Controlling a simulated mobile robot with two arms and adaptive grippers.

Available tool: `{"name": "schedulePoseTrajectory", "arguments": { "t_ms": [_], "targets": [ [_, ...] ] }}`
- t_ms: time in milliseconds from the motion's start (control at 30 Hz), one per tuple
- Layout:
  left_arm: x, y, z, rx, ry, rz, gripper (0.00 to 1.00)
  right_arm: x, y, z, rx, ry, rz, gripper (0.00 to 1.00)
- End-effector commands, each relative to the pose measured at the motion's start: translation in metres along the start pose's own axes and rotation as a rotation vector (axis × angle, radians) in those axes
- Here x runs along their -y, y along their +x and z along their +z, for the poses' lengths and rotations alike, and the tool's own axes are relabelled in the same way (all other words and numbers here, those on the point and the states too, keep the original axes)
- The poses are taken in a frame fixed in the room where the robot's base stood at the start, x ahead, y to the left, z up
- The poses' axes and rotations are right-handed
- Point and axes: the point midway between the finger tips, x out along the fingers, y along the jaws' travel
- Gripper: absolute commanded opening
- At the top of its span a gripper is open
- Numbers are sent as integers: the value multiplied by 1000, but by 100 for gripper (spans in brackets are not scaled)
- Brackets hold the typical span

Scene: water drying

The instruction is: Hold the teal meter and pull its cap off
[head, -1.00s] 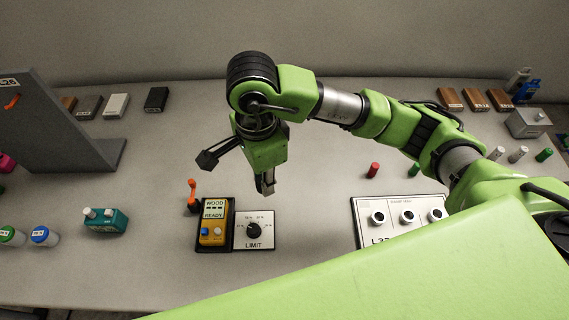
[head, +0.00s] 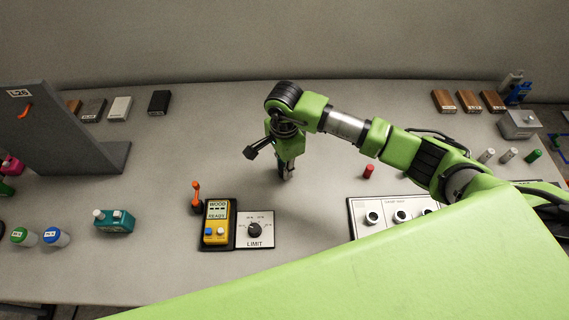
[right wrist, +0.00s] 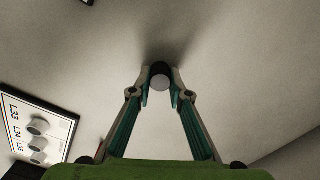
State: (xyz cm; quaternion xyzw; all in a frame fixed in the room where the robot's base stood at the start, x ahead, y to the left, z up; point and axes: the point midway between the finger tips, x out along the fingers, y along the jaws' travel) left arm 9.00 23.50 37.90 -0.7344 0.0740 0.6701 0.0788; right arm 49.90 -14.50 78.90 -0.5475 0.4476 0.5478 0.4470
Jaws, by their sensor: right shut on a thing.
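The teal meter (head: 114,222) stands on the table at the left in the head view. It has a pale knob-like piece (head: 98,214) at its left end and a smaller grey piece on top; I cannot tell which is its cap. My right gripper (head: 287,174) is well to the right of the meter and points down over bare table. In the right wrist view its fingertips (right wrist: 160,84) are shut on a small round piece (right wrist: 160,82) with a pale grey end and dark side. I cannot tell what this piece is. My left gripper is not in view.
A yellow tester (head: 217,224) and a dial plate (head: 255,230) stand between the meter and my right gripper, with an orange lever (head: 197,196) beside them. A red peg (head: 369,171) is to the right. A grey upright panel (head: 62,130) stands at the left.

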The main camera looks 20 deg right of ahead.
Motion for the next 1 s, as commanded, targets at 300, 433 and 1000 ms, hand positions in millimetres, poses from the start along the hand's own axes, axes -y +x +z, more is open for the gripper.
{"name": "schedulePoseTrajectory", "arguments": {
  "t_ms": [300,433,1000],
  "targets": [
    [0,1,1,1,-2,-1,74,0,4,0,0,0,-1,0],
    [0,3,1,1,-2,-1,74,0,6,0,0,0,-2,25],
    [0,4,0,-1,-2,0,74,2,-10,0,0,0,-6,35]
  ]
}}
